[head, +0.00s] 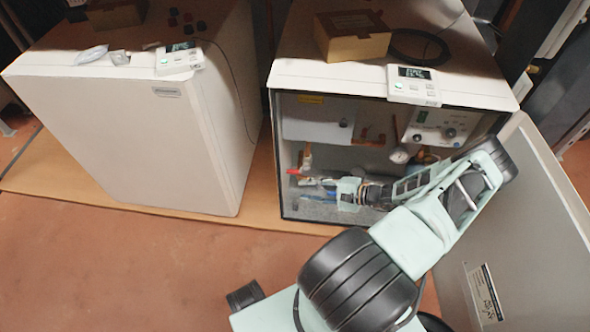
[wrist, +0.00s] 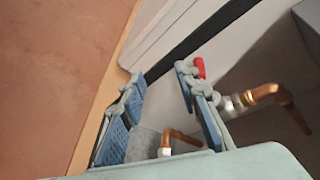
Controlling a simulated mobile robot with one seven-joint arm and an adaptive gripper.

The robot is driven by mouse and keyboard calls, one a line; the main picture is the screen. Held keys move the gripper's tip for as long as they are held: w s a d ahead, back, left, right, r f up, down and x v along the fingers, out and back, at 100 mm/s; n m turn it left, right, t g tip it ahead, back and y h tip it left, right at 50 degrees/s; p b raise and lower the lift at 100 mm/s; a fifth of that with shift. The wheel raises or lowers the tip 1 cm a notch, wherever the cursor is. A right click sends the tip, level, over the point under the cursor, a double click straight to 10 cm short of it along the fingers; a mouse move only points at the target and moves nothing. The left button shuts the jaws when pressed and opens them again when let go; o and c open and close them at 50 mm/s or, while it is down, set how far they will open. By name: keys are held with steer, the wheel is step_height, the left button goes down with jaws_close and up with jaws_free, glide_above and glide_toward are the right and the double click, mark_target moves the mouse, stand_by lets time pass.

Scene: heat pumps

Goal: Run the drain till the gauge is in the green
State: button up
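The open heat pump cabinet (head: 390,82) stands at the right in the head view. A round white gauge (head: 400,154) sits inside it; its needle and coloured bands are too small to read. A red valve handle (head: 294,171) is at the cabinet's left inside. It also shows in the wrist view (wrist: 199,67), beside a metal fitting (wrist: 232,104) on a copper pipe. My gripper (head: 308,187) reaches into the cabinet near the red handle. In the wrist view its fingers (wrist: 159,80) are apart with nothing between them; the red handle lies just outside the right finger.
A second, closed cabinet (head: 130,110) stands at the left. A cardboard box (head: 352,38) and a display unit (head: 413,84) lie on the open cabinet. Another copper pipe (wrist: 183,137) is low between the fingers' bases. The floor in front is clear.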

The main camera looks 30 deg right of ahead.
mark_target(297, 173)
steer(key=d+r+m+t, duration=0.1)
steer(key=d+r+t, duration=0.1)
steer(key=d+r, duration=0.15)
steer(key=x, duration=0.3)
steer(key=b+x, duration=0.1)
steer(key=x, duration=0.2)
steer(key=d+b+x, duration=0.1)
steer(key=x, duration=0.3)
steer(key=shift+w+a, duration=0.1)
steer(key=shift+w, duration=0.3)
jaws_close()
